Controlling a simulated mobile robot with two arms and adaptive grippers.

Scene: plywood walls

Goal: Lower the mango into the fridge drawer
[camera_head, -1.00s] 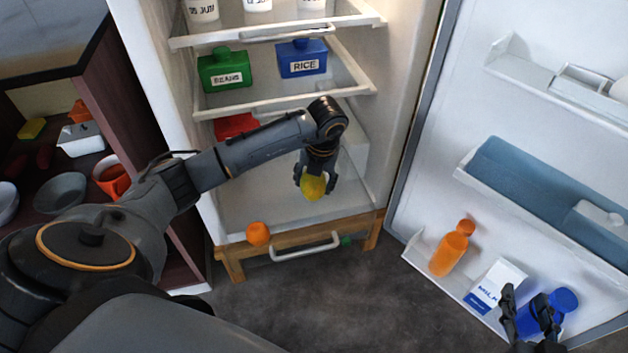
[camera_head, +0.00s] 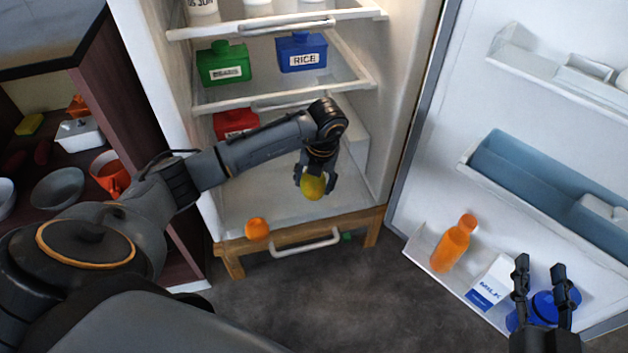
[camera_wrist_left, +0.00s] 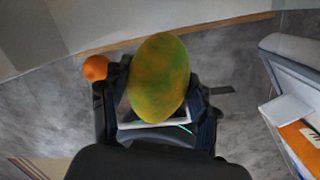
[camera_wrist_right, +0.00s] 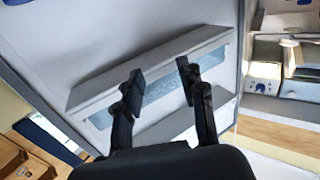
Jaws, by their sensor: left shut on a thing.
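The yellow-green mango (camera_head: 313,187) is held between the fingers of my left gripper (camera_head: 314,180), in front of the lower part of the open fridge. In the left wrist view the mango (camera_wrist_left: 159,78) fills the space between the two fingers. The drawer at the fridge's bottom shows its wooden front (camera_head: 290,230) and a white handle (camera_head: 306,243). Its inside is mostly hidden; whether the mango is over it I cannot tell. My right gripper (camera_head: 541,282) is open and empty near the fridge door, and its fingers are apart in the right wrist view (camera_wrist_right: 157,85).
An orange (camera_head: 257,229) is at the drawer's left front. The fridge door (camera_head: 420,190) stands open at right, holding an orange bottle (camera_head: 454,243), a milk carton (camera_head: 490,283) and a blue bottle (camera_head: 540,306). Shelves above hold green (camera_head: 223,63) and blue (camera_head: 302,53) containers.

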